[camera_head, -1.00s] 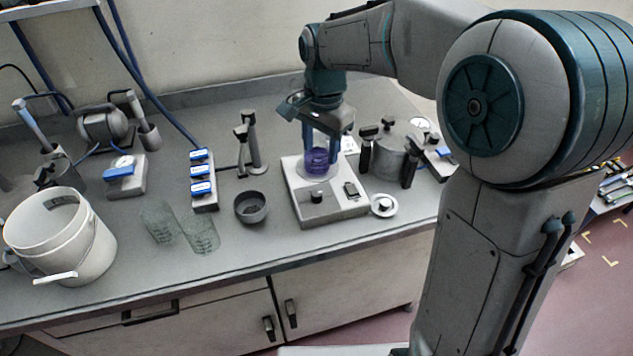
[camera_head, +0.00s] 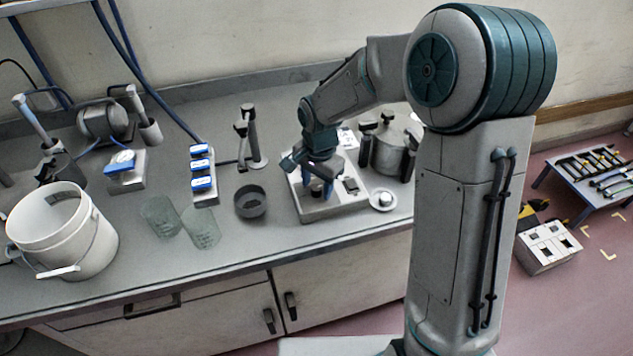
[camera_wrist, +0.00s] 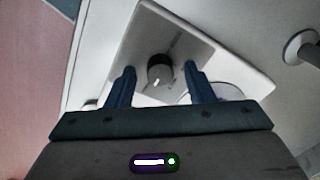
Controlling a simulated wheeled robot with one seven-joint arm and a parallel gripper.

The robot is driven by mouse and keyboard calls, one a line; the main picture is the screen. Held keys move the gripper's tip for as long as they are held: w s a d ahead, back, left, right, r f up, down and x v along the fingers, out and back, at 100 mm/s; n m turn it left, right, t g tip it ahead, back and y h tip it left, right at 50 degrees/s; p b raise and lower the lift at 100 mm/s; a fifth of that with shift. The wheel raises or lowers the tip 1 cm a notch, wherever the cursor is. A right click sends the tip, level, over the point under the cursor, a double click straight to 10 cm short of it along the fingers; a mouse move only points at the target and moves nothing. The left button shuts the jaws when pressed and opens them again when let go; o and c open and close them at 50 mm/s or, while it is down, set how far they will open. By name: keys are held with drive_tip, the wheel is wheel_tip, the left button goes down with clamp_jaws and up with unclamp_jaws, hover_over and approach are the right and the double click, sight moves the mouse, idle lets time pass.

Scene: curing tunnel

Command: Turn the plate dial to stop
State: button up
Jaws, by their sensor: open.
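The plate dial is a dark round knob (camera_wrist: 160,68) with a white mark, on the pale panel of the white plate unit (camera_wrist: 192,45) in the wrist view. My gripper (camera_wrist: 159,69) is open, with one blue finger on each side of the knob and a visible gap to each. In the head view, my gripper (camera_head: 318,182) is low over the front of the plate unit (camera_head: 340,207). The dial is hidden behind the fingers there. The purple beaker cannot be made out in the head view now.
A dark bowl (camera_head: 250,203) and two clear beakers (camera_head: 203,232) stand left of the plate unit. A small white dish with a dark knob (camera_head: 383,202) sits at its right. A lidded grey pot (camera_head: 390,152) stands behind right. A white bucket (camera_head: 65,240) is far left.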

drive_tip(key=c, duration=1)
